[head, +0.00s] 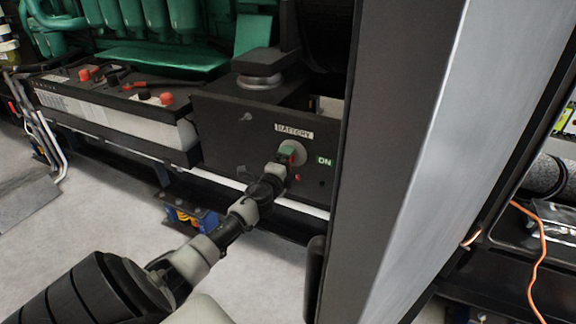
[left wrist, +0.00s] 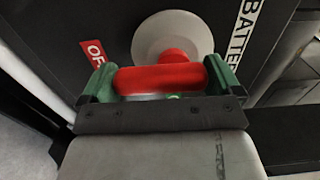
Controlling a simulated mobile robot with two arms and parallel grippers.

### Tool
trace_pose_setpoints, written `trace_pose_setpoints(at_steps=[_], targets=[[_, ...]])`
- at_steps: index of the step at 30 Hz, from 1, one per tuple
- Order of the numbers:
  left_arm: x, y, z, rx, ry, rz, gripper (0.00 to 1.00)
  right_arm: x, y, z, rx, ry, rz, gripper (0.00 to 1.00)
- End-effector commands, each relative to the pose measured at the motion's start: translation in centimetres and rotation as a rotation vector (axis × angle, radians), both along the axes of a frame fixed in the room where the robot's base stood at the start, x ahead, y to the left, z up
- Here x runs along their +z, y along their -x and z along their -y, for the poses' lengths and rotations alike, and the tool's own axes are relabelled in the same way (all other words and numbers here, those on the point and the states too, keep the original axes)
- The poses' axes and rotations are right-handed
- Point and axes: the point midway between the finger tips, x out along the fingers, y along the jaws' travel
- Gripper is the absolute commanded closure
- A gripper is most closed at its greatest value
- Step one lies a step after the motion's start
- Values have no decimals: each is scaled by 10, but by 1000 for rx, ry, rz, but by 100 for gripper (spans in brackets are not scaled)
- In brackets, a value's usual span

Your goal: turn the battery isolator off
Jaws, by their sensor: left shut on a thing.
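The battery isolator has a red handle (left wrist: 158,79) on a pale round base (left wrist: 172,36), mounted on a dark panel (head: 235,125). In the head view it sits under the BATTERY label (head: 294,133), with a green ON label (head: 324,161) to its right. A red OFF label (left wrist: 94,51) shows in the left wrist view. My left gripper (head: 287,157) is at the isolator, its green fingers (left wrist: 222,76) on either end of the red handle, shut on it. The gripper partly hides the isolator in the head view. My right gripper is not in view.
A battery (head: 120,105) with red and black terminals stands left of the panel, below green engine parts (head: 160,58). A large grey and black upright (head: 425,160) fills the right, close to the panel. An orange cable (head: 537,260) hangs at far right. Pale floor (head: 110,215) is open at lower left.

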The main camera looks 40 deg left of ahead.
Motion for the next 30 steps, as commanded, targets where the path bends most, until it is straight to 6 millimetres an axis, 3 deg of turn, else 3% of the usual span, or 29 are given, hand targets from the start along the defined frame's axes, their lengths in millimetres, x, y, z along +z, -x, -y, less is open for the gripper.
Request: trace_pose_setpoints(at_steps=[13,14,15,23,30], targets=[[-2,1,0,0,-19,-10,30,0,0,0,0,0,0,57],[-2,1,0,0,-20,-10,3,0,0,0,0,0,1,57],[-2,1,0,0,-19,-9,0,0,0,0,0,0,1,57],[-1,3,1,0,-15,-7,0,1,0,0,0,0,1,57],[-1,32,10,-1,-15,-10,0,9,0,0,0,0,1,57]])
